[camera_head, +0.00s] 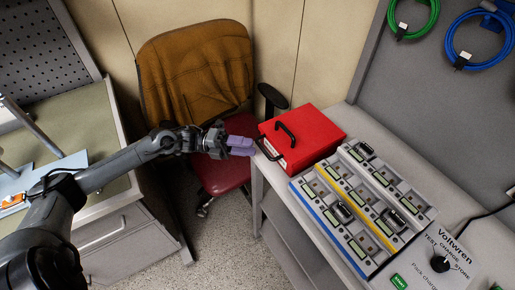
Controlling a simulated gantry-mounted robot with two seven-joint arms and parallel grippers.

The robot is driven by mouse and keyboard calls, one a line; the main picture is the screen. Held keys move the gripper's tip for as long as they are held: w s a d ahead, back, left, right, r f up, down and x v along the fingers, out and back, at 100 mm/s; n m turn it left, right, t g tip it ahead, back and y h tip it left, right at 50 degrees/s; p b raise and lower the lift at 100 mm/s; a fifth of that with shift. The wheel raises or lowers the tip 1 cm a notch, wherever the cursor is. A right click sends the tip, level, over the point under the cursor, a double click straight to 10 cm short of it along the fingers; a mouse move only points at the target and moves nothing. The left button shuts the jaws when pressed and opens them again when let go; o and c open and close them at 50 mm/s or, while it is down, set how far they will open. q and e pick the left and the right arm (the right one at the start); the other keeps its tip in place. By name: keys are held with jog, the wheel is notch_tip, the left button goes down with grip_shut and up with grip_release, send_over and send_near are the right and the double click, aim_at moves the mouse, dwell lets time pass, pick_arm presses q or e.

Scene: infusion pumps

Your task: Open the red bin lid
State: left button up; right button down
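The red bin (318,131) stands at the far left end of the right-hand bench. Its lid is down, with a black handle (285,132) on it. A dark looped handle (268,150) shows on the side that faces my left gripper. My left gripper (243,147) is just left of the bin, off the bench edge and in front of the chair seat. Its purple fingertips point right toward the dark loop and look apart from it. The fingertips overlap in this view, so their opening is unclear. My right gripper is out of view.
A charging rack (362,205) with several devices sits close to the bin on the bench (460,215). A chair (235,170) with a brown jacket (195,70) stands behind my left gripper. A drawer cabinet (110,232) is at left. Coiled cables hang on the back panel.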

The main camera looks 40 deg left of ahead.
pick_arm(q)
jog(key=shift+x, duration=1.95)
grip_shut()
